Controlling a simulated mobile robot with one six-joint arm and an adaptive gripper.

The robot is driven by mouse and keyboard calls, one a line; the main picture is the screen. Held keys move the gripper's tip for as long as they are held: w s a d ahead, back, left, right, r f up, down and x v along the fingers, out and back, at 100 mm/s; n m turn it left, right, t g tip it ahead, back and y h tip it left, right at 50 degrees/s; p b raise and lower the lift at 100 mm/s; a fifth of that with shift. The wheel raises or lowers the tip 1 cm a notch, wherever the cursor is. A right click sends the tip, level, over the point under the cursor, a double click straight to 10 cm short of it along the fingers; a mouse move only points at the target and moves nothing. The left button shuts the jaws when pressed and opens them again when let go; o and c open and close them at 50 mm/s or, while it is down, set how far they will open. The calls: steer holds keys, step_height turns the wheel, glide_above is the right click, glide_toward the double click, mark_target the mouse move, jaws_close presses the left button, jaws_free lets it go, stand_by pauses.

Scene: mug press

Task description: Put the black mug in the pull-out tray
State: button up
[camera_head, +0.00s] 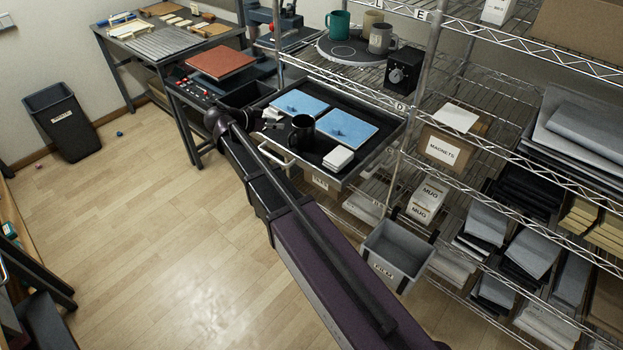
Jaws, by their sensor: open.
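The black mug (302,132) stands upright in the pull-out tray (374,155), near its front left part, beside the blue sheets. The tray is pulled out from the wire shelf and has a pale handle at its front. My gripper (270,121) is at the tray's left front, just left of the mug. Its jaws are open, with the mug apparently outside them. Whether a finger touches the mug is too small to tell. My arm covers part of the tray's front left edge.
Two blue sheets (340,122) and a small white stack (338,158) lie in the tray. Above, a round board (342,51) bears a green mug (339,23), a grey mug (381,39) and a tan one. A grey bin (396,252) hangs below right.

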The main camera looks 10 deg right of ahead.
steer(key=s+d+f+n+g+y, duration=0.1)
steer(key=s+d+f+n, duration=0.1)
steer(key=s, duration=0.2)
steer(key=s+d+f+n+g+y, duration=0.1)
steer(key=s+d+f+y, duration=0.1)
steer(key=s+d, duration=0.1)
steer(key=s+d+f+n+g+y, duration=0.1)
steer(key=s+d+f+n+y, duration=0.1)
steer(key=s, duration=0.3)
steer(key=shift+s+d+f+n+g, duration=0.3)
steer(key=shift+d+f, duration=0.2)
steer(key=shift+d, duration=0.15)
steer(key=s+f+n+g+y, duration=0.1)
steer(key=s+f+n+y, duration=0.2)
steer(key=s, duration=0.9)
steer(key=n+y, duration=0.3)
steer(key=shift+d+n, duration=0.3)
steer(key=shift+d, duration=0.05)
steer(key=shift+s, duration=0.1)
